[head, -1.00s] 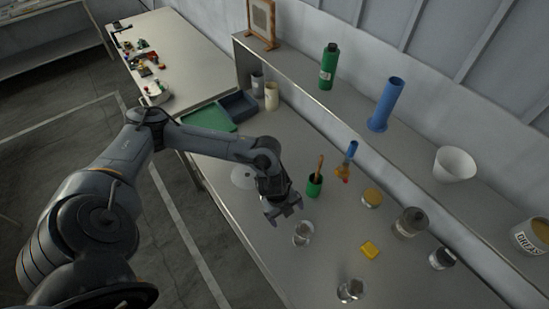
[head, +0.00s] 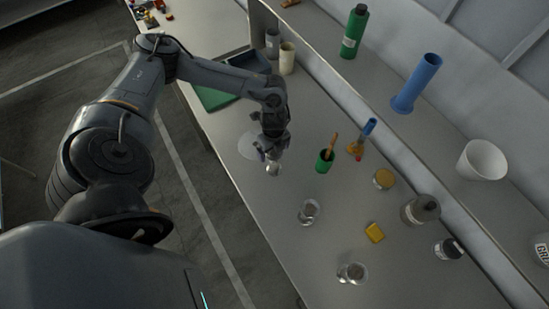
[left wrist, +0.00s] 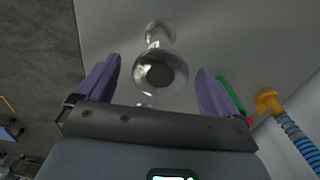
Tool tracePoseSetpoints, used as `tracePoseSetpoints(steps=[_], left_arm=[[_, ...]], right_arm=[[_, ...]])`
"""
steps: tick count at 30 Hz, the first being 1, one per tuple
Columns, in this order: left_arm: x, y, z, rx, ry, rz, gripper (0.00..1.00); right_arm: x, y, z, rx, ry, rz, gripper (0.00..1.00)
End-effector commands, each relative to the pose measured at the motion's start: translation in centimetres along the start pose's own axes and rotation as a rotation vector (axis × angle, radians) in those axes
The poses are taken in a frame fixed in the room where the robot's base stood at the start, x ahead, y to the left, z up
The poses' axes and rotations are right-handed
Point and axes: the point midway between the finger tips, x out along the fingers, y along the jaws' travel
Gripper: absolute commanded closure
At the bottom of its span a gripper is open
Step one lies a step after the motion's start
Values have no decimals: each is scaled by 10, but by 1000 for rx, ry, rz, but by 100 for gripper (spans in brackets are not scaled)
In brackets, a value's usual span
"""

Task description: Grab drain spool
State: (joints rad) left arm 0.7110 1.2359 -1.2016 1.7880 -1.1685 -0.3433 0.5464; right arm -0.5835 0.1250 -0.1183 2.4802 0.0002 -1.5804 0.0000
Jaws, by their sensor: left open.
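My left gripper (head: 270,152) is over the left part of the bench, pointing down. In the left wrist view its two purple fingers (left wrist: 158,92) are spread apart. A shiny metal piece with a dark round centre (left wrist: 160,72) shows between the fingers, and a second shiny round form (left wrist: 160,33) shows beyond it. I cannot tell whether they are one part or two, or which is the drain spool. In the head view a shiny metal piece (head: 273,168) shows just below the fingertips. Two more shiny metal pieces (head: 309,212) (head: 351,273) lie on the bench. My right gripper is out of view.
A green cup (head: 325,161) with a handled tool and a blue-and-orange fitting (head: 361,139) stand right of the gripper. A yellow block (head: 374,232), a grey container (head: 421,209) and a yellow-lidded jar (head: 384,179) stand farther right. A raised shelf (head: 400,120) runs behind.

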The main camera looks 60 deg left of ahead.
Motion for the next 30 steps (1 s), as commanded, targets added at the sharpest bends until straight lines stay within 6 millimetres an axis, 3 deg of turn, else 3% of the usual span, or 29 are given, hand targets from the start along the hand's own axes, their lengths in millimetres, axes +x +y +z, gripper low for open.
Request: tracePoseSetpoints(steps=[12, 21, 30], left_arm=[[45, 0, -4, 1, 0, 2, 6], [48, 0, -4, 1, 0, 1, 7], [48, 0, -4, 1, 0, 1, 53]], right_arm=[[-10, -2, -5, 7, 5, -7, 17], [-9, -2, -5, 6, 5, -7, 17], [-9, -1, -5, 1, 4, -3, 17]])
